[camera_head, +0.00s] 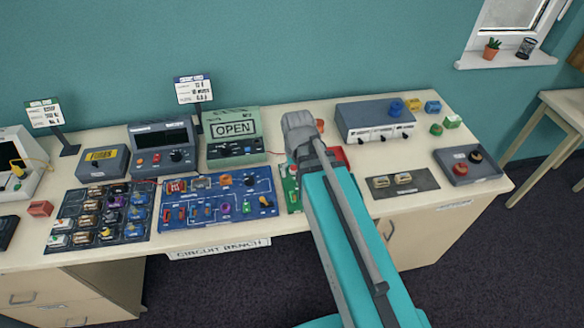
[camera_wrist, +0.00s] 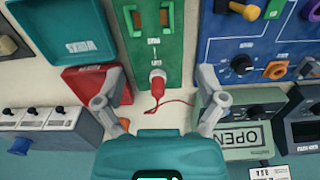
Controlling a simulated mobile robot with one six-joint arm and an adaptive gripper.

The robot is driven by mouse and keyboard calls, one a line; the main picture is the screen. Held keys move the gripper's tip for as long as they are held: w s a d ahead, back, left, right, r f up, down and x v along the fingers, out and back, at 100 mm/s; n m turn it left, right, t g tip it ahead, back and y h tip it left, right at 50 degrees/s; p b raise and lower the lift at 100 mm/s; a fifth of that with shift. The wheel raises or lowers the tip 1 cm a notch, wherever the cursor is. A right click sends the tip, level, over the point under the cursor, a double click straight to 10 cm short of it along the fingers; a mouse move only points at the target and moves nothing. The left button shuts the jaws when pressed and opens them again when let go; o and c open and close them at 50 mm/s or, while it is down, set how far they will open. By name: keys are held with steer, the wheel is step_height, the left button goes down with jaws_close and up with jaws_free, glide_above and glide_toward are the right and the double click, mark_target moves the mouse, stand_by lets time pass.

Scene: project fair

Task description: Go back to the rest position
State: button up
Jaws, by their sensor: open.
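My gripper (camera_wrist: 160,88) is open, with its two grey fingers apart and nothing held between them. A red probe with a white collar (camera_wrist: 158,82) shows between the fingers, at the end of a green board (camera_wrist: 158,30); a thin red lead curls beside it. In the head view my arm reaches over the bench (camera_head: 285,223) and covers most of the green board (camera_head: 292,190).
Close by stand the meter reading OPEN (camera_head: 233,136), a blue circuit board (camera_head: 218,198) and a grey switch box (camera_head: 375,122). A red tray (camera_wrist: 88,88) lies beside the green board. A dark tray (camera_head: 468,167) is at the right end. Sign holders stand at the back.

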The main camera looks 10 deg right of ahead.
stand_by(0.3)
steer(key=s+d, duration=0.2)
steer(key=s, duration=0.1)
steer(key=shift+s+n, duration=0.15)
steer(key=shift+n, duration=0.25)
